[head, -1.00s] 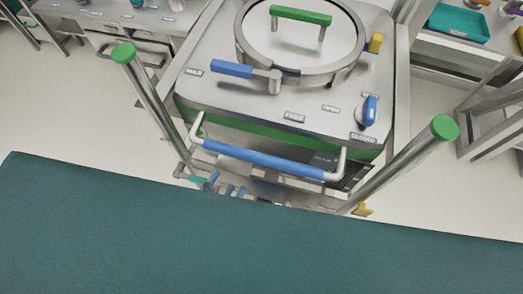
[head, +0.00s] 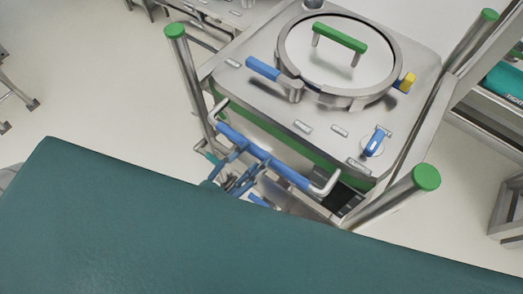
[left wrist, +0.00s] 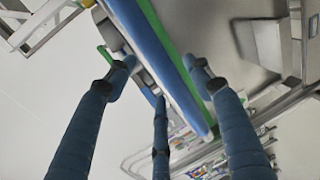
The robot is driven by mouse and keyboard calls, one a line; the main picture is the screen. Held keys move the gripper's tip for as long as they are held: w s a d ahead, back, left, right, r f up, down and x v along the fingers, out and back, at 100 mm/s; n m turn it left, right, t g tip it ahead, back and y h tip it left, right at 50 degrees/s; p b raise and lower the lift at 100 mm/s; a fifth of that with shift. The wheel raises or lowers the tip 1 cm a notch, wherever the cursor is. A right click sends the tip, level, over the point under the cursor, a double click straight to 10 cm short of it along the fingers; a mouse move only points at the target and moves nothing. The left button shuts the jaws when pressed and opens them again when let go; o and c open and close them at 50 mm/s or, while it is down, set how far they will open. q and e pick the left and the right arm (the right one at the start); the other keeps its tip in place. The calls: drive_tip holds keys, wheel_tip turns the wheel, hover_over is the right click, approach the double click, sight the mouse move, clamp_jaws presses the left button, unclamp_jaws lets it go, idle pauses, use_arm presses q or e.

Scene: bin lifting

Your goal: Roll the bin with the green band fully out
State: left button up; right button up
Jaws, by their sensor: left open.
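The steel bin with the green band (head: 290,142) stands in the middle of the head view, between posts with green caps. A round lid with a green handle (head: 340,37) and a blue latch lever (head: 270,70) are on its top. A blue push bar (head: 265,157) runs along its near side and also shows in the left wrist view (left wrist: 160,55). My left gripper (head: 247,160) is open at the bar's left half. In the left wrist view its fingers (left wrist: 160,68) lie on both sides of the bar; contact is unclear. My right gripper is not in view.
Green-capped posts (head: 190,80) flank the bin, with another near right (head: 400,200). A blue knob (head: 375,142) and a yellow catch (head: 404,82) sit on the bin's top. A teal tray (head: 507,78) rests on a bench at right. Open floor (head: 90,80) lies at left.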

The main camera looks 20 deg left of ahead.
sight(259, 156)
use_arm(q)
drive_tip(key=x, duration=0.3)
drive_tip(key=shift+s+d+r, duration=0.1)
drive_tip(key=shift+d, duration=0.05)
drive_tip(key=shift+w+d, duration=0.1)
drive_tip(key=shift+w, duration=0.5)
drive_tip(key=shift+f, duration=0.2)
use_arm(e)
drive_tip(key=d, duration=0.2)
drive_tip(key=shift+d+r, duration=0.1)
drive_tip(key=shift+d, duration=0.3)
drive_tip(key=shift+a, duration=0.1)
